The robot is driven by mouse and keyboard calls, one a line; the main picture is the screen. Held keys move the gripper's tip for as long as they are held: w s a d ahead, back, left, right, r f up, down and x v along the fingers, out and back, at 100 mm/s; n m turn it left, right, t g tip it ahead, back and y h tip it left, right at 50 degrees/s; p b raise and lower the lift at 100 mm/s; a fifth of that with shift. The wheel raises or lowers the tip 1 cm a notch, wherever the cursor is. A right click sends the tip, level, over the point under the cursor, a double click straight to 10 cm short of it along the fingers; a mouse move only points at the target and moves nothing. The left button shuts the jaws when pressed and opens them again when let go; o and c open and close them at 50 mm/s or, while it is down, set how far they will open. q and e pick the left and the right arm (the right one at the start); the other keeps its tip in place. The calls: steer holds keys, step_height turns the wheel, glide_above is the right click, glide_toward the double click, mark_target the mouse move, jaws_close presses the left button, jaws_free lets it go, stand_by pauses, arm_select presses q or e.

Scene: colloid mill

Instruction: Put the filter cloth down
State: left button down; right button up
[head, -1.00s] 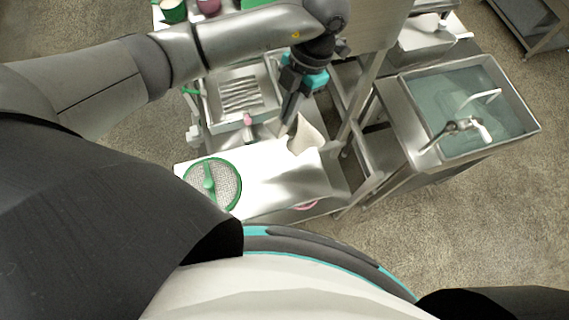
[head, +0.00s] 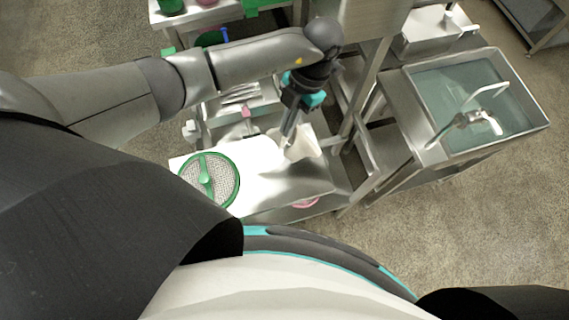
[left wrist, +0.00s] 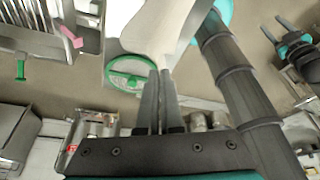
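The filter cloth (head: 305,144) is a small off-white sheet, held over the metal worktop (head: 265,180). My left gripper (head: 287,145) points down at it. In the left wrist view the cloth (left wrist: 157,28) lies at the tips of the two fingers (left wrist: 158,72), which are close together on it. Whether its lower edge touches the worktop I cannot tell. My right gripper is outside the head view; in the left wrist view it shows at the upper right (left wrist: 274,24), fingers apart and empty.
A round green-rimmed mesh sieve (head: 209,181) lies on the worktop's left part. A water-filled sink (head: 470,100) with a tap stands to the right. A metal post (head: 366,90) rises close by the gripper. The worktop's front middle is clear.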

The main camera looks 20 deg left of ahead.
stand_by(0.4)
arm_select(q)
steer(key=w+a+n+h, duration=0.2)
steer(key=w+a+n, duration=0.5)
steer(key=w+a, duration=0.3)
glide_toward(299, 193)
steer(key=shift+g, duration=0.3)
steer(key=x, duration=0.5)
steer(key=shift+w+f, duration=0.2)
steer(key=shift+f, duration=0.1)
steer(key=c, duration=0.6)
jaws_free()
